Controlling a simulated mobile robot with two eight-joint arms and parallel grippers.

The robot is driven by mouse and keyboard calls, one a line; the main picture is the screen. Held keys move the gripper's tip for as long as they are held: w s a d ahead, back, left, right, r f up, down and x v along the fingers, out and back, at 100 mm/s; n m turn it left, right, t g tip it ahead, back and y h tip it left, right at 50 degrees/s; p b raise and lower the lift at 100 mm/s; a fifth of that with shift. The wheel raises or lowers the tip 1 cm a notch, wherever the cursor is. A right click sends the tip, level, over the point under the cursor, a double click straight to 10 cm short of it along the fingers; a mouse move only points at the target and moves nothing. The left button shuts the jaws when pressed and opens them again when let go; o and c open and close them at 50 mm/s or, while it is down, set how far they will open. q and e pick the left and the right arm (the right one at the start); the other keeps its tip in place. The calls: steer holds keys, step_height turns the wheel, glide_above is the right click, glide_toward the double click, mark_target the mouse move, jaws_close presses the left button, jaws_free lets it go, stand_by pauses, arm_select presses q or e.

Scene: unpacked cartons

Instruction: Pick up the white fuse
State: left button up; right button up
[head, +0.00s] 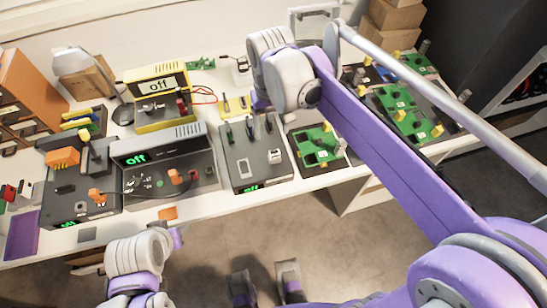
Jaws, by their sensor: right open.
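A small white piece (275,156), perhaps the white fuse, sits on the right part of a dark grey box. It is too small to be sure of. Another small white piece (25,187) stands near red ones at the far left. My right gripper (259,100) is at the end of the long purple arm, above the back of the bench. It is open, mostly hidden by its wrist, and holds nothing that I can see. My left gripper (177,238) is near the bench's front edge, at the lower left; its jaws cannot be made out.
A grey box with an "off" display (140,157) and a yellow meter (155,85) stand on the white bench (190,207). Green circuit boards (318,146) lie to the right. An orange drawer cabinet (35,85) is at the left.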

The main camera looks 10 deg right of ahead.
glide_above(274, 152)
steer(key=f, duration=0.4)
steer(key=shift+w+a, duration=0.15)
steer(key=shift+a, duration=0.05)
steer(key=f, duration=0.4)
steer(key=f+b, duration=0.1)
steer(key=shift+d+f, duration=0.25)
steer(key=shift+f, duration=0.15)
jaws_close()
